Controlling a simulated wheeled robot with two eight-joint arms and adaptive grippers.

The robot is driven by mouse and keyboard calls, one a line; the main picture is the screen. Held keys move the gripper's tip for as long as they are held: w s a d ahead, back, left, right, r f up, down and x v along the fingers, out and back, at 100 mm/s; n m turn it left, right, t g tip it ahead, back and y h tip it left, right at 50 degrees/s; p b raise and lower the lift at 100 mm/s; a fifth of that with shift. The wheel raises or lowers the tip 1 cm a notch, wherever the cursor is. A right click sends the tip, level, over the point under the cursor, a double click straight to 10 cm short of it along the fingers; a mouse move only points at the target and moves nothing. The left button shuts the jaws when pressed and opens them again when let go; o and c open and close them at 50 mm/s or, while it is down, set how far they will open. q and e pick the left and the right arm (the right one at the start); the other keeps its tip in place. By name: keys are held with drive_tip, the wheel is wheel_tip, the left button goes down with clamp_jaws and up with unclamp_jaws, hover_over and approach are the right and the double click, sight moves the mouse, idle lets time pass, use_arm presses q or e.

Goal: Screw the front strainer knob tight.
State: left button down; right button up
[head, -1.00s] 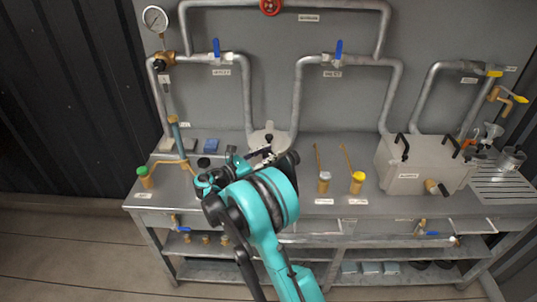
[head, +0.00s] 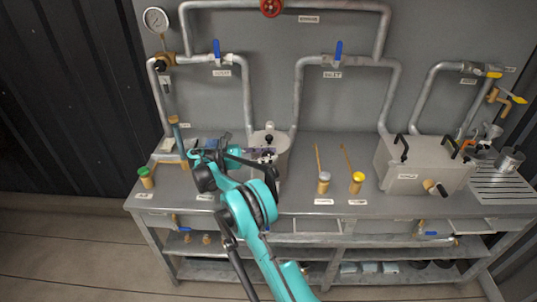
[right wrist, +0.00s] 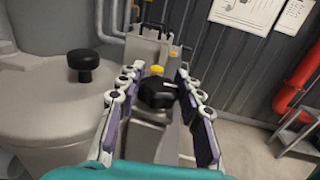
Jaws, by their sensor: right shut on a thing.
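The strainer is a pale grey pot (head: 279,152) with a lid, at the left middle of the bench below the pipes. One black knob (right wrist: 84,66) stands free on its lid, at the left of the right wrist view. The front strainer knob (right wrist: 157,93), also black, sits between the two fingers of my right gripper (right wrist: 158,100), which is shut on it. In the head view my right gripper (head: 262,153) lies level across the strainer from the left and partly hides its top. How far the knob is screwed down cannot be told. My left gripper is not in view.
Pipes with blue-handled valves (head: 217,50) run behind the strainer. A green-capped brass fitting (head: 146,177) stands to the left. The bench front between is clear.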

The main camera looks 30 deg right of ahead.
sight(270, 153)
idle(0.3)
drive_tip(key=o, duration=1.2)
drive_tip(key=shift+d, duration=0.1)
wheel_tip(270, 153, up, 10)
